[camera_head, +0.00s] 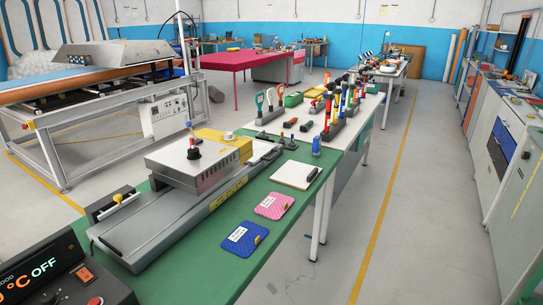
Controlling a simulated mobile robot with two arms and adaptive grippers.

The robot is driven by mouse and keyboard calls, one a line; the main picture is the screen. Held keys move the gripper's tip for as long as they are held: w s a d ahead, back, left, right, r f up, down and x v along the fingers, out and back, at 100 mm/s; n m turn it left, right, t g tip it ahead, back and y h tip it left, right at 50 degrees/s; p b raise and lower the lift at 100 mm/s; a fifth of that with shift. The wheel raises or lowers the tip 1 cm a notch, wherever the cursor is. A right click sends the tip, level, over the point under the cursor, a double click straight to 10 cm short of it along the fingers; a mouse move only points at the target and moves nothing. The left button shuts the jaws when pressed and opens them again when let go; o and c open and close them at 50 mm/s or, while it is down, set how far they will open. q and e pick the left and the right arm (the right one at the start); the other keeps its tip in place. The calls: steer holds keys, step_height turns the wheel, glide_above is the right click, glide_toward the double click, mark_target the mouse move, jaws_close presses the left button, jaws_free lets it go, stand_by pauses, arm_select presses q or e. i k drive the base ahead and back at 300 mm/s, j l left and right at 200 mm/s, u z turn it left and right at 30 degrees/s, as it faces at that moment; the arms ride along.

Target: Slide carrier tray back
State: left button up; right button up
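A long grey machine bed (150,232), which looks like the carrier tray's slide, lies on the green table. Its near end is bare and flat. I cannot tell for sure which part is the carrier tray. A black block with a pale bar and yellow knob (117,199) stands at the bed's left near side. Neither of my grippers shows in the head view.
A black heater control unit (60,275) reading OFF stands at the near left. Tool racks stand farther back. The floor aisle at right is clear.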

mark_target(261, 149)
steer(key=u, duration=0.35)
steer(key=i+l+u, duration=0.3)
steer(key=l+u, duration=0.15)
steer(key=l, duration=0.2)
steer(key=i+l+u, duration=0.2)
steer(key=l, duration=0.15)
steer(key=l+u, duration=0.25)
steer(key=k+l, duration=0.05)
steer(key=l, duration=0.05)
